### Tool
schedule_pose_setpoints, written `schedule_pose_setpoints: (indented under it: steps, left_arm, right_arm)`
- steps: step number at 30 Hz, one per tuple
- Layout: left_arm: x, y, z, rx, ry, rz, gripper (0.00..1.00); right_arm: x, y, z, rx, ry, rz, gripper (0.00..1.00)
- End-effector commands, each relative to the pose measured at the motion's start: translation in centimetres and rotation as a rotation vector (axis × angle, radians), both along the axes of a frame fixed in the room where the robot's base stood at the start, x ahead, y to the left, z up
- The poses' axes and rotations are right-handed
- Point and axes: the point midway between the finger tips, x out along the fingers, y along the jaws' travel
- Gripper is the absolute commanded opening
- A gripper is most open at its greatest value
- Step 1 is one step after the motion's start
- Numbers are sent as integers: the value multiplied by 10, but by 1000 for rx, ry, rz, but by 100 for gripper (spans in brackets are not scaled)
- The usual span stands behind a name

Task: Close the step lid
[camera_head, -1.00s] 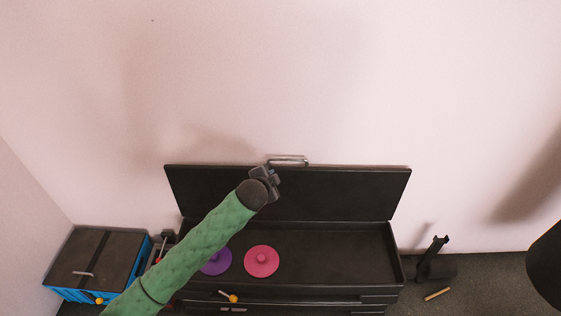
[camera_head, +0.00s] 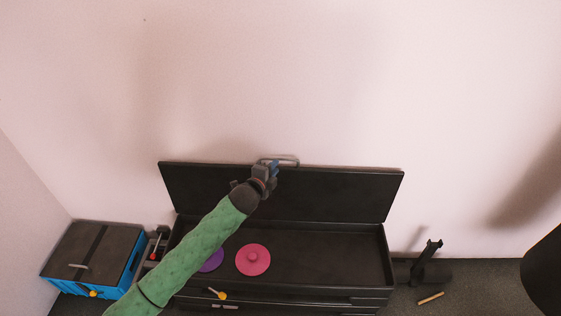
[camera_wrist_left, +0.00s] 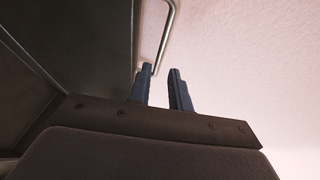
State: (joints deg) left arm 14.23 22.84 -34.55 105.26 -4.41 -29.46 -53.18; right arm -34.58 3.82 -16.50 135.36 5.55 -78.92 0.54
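The black step lid (camera_head: 335,194) stands open, tilted up against the pink wall behind its box (camera_head: 330,255). A metal handle (camera_head: 289,161) sits on the lid's top edge, and it also shows in the left wrist view (camera_wrist_left: 165,40). My left gripper (camera_head: 270,165) is at the lid's top edge, by the left end of the handle. In the left wrist view its two fingers (camera_wrist_left: 163,80) are apart with a gap between them, and the handle's end appears near the left fingertip. I cannot tell whether they touch. My right gripper is not in view.
A pink plate (camera_head: 253,260) and a purple plate (camera_head: 212,262) lie in the open box. A blue crate with a dark lid (camera_head: 95,250) stands left. A black stand (camera_head: 428,262) and a wooden stick (camera_head: 431,298) lie on the floor at right.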

Motion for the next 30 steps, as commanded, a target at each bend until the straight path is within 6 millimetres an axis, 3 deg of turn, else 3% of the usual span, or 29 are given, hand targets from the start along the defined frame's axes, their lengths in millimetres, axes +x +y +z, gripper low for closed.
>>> schedule_pose_setpoints:
  steps: [6, 12, 23, 27, 30]
  left_arm:
    - [30, -14, -5, -1, 0, 0, 20]
    - [47, -21, -11, -1, 2, 1, 20]
    - [52, -22, -12, -1, 0, 1, 20]
    - [52, -22, -12, -1, 0, 1, 0]
    - [52, -22, -12, 0, 1, 1, 0]
  right_arm:
    - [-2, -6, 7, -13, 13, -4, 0]
    - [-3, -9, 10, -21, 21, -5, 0]
    - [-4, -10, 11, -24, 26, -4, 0]
    - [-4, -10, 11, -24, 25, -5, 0]
    - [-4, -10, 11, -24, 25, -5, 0]
